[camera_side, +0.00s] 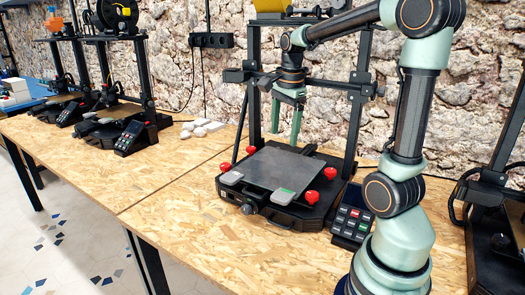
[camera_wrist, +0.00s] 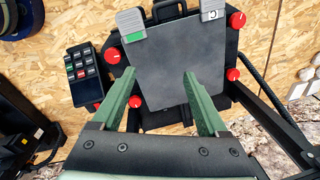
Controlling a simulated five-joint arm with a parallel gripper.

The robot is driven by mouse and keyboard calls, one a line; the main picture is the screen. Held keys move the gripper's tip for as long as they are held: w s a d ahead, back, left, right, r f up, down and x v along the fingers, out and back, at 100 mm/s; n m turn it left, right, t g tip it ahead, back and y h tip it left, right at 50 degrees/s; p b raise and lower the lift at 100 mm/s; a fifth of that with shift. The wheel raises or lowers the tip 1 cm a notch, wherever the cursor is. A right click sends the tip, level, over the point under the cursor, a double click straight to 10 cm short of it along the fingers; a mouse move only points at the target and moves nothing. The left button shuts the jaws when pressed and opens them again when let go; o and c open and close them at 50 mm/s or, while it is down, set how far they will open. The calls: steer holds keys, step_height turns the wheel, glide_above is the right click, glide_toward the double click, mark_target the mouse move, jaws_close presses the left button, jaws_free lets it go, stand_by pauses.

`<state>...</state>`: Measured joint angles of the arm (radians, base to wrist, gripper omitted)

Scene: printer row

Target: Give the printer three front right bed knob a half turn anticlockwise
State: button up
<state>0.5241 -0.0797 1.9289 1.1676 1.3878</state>
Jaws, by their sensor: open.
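The printer (camera_side: 285,212) in front of my arm has a dark bed plate (camera_side: 282,168) with red knobs at its corners. I cannot read a printer number. The front right knob (camera_side: 311,197) is red with a pale mark; in the wrist view it shows left of the plate's near-keypad corner (camera_wrist: 112,56). My gripper (camera_side: 286,138) points down above the back part of the bed, its green fingers apart and empty. In the wrist view the gripper (camera_wrist: 159,74) spans the bed plate, with the front right knob beyond and left of the left fingertip.
Other red knobs are back right (camera_side: 330,173), front left (camera_side: 225,167) and back left (camera_side: 251,150). A keypad (camera_side: 352,225) stands right of the printer. The black gantry frame (camera_side: 355,110) rises behind the bed. Open table (camera_side: 170,200) lies to the left.

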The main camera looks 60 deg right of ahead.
steer(key=w+a+r+n+t, duration=0.1)
steer(key=w+n, duration=0.6)
steer(key=w+a+r+n+t, duration=0.1)
steer(key=w+r+n, duration=0.1)
steer(key=w+n, duration=0.5)
steer(key=shift+w+a+n+h, duration=0.3)
steer(key=shift+w+a+n, duration=0.1)
steer(key=shift+w, duration=0.2)
steer(key=shift+s+d, duration=0.1)
steer(key=m+g+y, duration=0.1)
steer(key=m+g, duration=0.2)
steer(key=m, duration=2.5)
glide_above(313, 194)
step_height(313, 194, down, 6)
step_height(313, 194, down, 12)
steer(key=shift+r, duration=0.1)
jaws_close()
